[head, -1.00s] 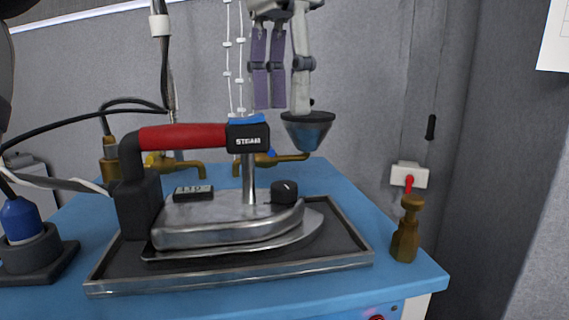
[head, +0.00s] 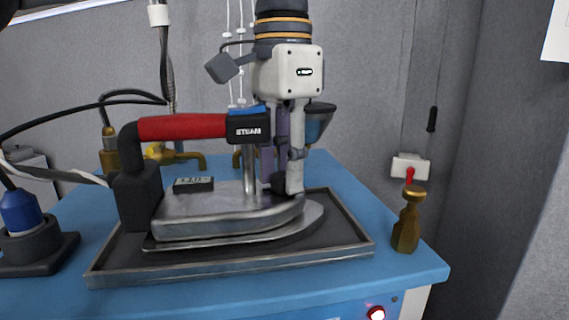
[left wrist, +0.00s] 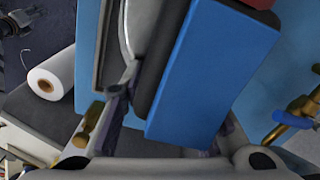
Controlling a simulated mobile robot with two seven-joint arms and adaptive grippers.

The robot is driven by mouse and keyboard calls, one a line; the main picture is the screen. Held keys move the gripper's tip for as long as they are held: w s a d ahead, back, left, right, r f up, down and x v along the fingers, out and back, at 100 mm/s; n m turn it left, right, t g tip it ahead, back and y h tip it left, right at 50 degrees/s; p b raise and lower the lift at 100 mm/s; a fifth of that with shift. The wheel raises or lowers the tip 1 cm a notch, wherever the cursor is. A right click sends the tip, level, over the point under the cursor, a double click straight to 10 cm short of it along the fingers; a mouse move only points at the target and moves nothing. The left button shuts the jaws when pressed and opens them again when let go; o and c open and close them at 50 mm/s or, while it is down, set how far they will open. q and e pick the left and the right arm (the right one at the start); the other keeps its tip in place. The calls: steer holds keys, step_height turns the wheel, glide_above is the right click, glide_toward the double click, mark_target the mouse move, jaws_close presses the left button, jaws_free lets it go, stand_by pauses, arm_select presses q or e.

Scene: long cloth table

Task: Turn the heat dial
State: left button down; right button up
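The steam iron has a red handle (head: 183,127) and a metal body (head: 215,215), and rests on a dark tray (head: 105,257). The black heat dial (head: 278,184) on the iron's body is partly covered by my left gripper (head: 284,184), which points straight down from above. Its fingertips are at the dial, behind and right of the handle's blue-topped end. In the left wrist view, the blue button (left wrist: 215,65) hides the dial and part of the fingers, so how far they are closed is unclear. My right gripper is not in view.
Brass taps (head: 180,156) stand behind the iron. A brass fitting (head: 407,222) stands at the table's right edge. A blue-and-black device (head: 22,215) is at the left. A small display (head: 193,185) sits on the iron. A red lit button (head: 376,313) is on the table front.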

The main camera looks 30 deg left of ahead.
arm_select(q)
steer(key=shift+m, duration=0.3)
steer(key=shift+m, duration=3)
steer(key=c, duration=1.2)
jaws_free()
steer(key=shift+r, duration=0.1)
step_height(320, 180, up, 12)
steer(key=shift+w+f, duration=0.1)
steer(key=shift+w, duration=0.05)
